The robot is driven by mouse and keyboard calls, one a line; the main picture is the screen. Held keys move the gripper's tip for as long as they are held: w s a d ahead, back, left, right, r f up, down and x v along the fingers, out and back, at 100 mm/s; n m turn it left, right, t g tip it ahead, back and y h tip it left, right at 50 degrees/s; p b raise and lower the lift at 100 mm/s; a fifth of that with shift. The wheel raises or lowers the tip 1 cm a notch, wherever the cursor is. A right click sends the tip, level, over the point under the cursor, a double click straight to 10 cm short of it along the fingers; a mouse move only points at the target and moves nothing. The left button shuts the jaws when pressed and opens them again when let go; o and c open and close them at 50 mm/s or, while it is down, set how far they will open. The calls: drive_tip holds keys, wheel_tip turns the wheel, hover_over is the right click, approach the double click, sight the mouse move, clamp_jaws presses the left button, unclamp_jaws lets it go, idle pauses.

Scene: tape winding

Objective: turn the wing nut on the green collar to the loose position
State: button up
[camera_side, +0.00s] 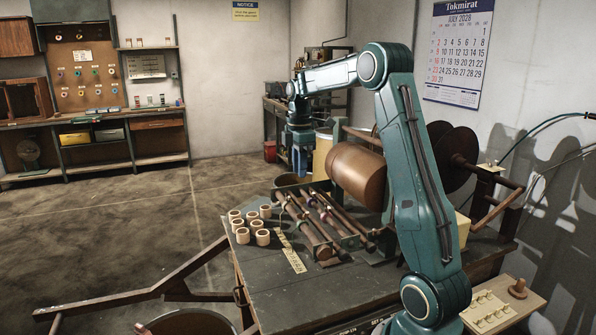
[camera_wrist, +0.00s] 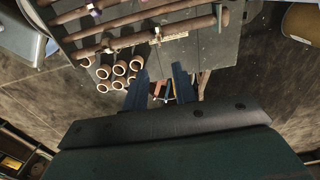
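Several dark winding shafts (camera_side: 305,226) lie side by side in a rack on the bench, and they show at the top of the wrist view (camera_wrist: 190,28). My gripper (camera_side: 300,168) hangs pointing down beyond the far end of the bench in the side view, apart from the shafts. In the wrist view my gripper's two fingers (camera_wrist: 160,84) are spread with nothing between them.
Several pale cardboard cores (camera_side: 250,226) stand left of the shafts. A yellow ruler-like strip (camera_side: 291,254) lies on the bench (camera_side: 320,292). A large brown roll (camera_side: 357,174) is mounted behind the shafts. The bench front is mostly bare.

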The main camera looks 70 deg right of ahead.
sight(303, 216)
drive_tip(key=shift+w+a+m, duration=0.15)
drive_tip(key=shift+w+m, duration=0.05)
drive_tip(key=shift+m, duration=0.1)
drive_tip(key=shift+f, duration=0.1)
wheel_tip(303, 216, down, 14)
drive_tip(key=shift+r, duration=0.1)
idle(0.7)
clamp_jaws()
